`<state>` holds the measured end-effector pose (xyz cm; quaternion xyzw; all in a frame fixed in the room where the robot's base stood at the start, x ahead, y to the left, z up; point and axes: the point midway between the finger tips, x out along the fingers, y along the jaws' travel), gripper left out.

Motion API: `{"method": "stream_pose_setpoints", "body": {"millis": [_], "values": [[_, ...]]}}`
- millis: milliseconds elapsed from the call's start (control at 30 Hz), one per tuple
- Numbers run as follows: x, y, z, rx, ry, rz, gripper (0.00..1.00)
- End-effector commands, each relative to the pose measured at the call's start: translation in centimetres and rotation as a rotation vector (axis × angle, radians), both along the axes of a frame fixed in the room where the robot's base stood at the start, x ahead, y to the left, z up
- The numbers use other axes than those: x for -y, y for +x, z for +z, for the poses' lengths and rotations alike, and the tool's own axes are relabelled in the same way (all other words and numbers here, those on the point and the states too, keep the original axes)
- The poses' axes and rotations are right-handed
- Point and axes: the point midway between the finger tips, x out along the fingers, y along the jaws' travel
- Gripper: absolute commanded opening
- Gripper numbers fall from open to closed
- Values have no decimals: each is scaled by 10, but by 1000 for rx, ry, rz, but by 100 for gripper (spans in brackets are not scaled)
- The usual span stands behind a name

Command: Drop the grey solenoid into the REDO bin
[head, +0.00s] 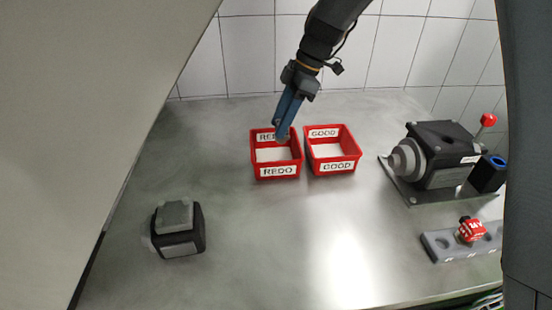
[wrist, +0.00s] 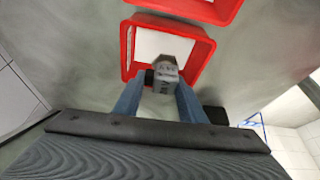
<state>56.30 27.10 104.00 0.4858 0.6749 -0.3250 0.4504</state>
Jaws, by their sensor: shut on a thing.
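The grey solenoid (wrist: 165,72) is between the two blue fingertips of my gripper (wrist: 163,88), which is shut on it in the wrist view. In the head view my gripper (head: 282,136) hangs over the back part of the REDO bin (head: 278,171), and the solenoid is hard to make out there. The REDO bin is a red open box with a white floor and REDO labels front and back. In the wrist view the red bin (wrist: 127,45) lies below and around the solenoid. The solenoid's exact height above the bin floor cannot be told.
The red GOOD bin (head: 337,168) stands just right of the REDO bin. A dark pump (head: 440,150) on a plate and a grey holder (head: 440,245) with a red-topped part (head: 472,230) are at right. A black and grey block (head: 178,229) stands at front left. The middle front is clear.

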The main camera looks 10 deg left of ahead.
Motion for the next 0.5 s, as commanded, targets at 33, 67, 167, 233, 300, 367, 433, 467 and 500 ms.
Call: {"method": "stream_pose_setpoints", "body": {"millis": [33, 67, 167, 233, 300, 367, 433, 467, 500], "values": [[0, 0, -8, -2, -1, 1, 9], [0, 0, -12, -1, 0, 0, 9], [0, 1, -22, 1, -1, 1, 9], [0, 0, -28, 1, -1, 1, 9], [0, 0, -32, 0, 0, 1, 9], [0, 0, -34, 1, -1, 1, 9], [0, 0, -34, 2, -1, 1, 9], [0, 0, -34, 2, -1, 1, 9], [0, 0, -34, 2, -1, 1, 9]]}}
